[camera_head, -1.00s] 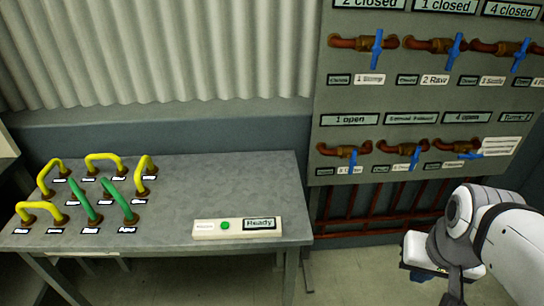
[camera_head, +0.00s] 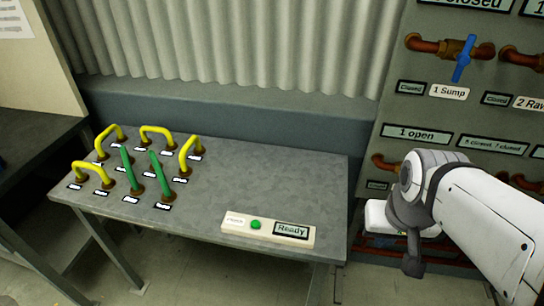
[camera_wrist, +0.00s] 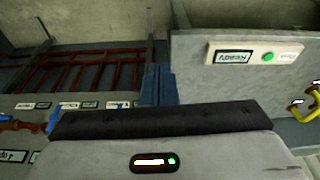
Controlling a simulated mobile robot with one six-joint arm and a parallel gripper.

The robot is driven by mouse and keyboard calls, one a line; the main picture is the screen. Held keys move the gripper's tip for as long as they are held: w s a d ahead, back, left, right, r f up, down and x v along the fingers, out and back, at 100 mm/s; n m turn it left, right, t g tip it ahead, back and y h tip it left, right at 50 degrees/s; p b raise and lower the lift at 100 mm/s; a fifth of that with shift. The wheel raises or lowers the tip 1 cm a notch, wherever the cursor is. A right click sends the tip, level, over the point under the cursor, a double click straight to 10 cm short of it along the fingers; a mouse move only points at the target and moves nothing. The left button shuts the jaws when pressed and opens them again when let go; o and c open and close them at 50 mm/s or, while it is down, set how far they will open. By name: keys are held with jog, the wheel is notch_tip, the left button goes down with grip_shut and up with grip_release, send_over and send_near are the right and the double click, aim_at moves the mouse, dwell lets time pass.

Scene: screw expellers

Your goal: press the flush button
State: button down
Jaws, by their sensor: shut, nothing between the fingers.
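The flush button is a small green round button (camera_head: 256,225) on a pale control box (camera_head: 236,223) at the front right of the grey table. The box has a label left of the button and a "Ready" display (camera_head: 291,230) on the right. In the wrist view the green button (camera_wrist: 268,57) shows at the upper right, upside down. My gripper's dark blue fingers (camera_wrist: 158,84) are together and empty, to the left of the box in that view and apart from it. In the head view my arm hangs right of the table; the fingertips cannot be made out.
Several yellow looped pipes (camera_head: 157,133) and green levers (camera_head: 160,174) stand on the table's left half (camera_head: 230,170). A valve panel (camera_head: 400,100) with blue handles stands at the right behind my arm. The table between levers and box is clear.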

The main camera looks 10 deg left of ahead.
jog(key=n+t+h+p, duration=0.2)
jog(key=n+h+p, duration=0.55)
jog(key=n, duration=0.75)
send_over(251, 225)
notch_tip(251, 225, down, 6)
jog(key=shift+f+b, duration=0.2)
jog(key=shift+b, duration=0.25)
jog(key=shift+f, duration=0.1)
notch_tip(251, 225, down, 9)
jog(key=b, duration=0.5)
jog(key=shift+r+b, duration=0.2)
jog(key=shift+b, duration=0.15)
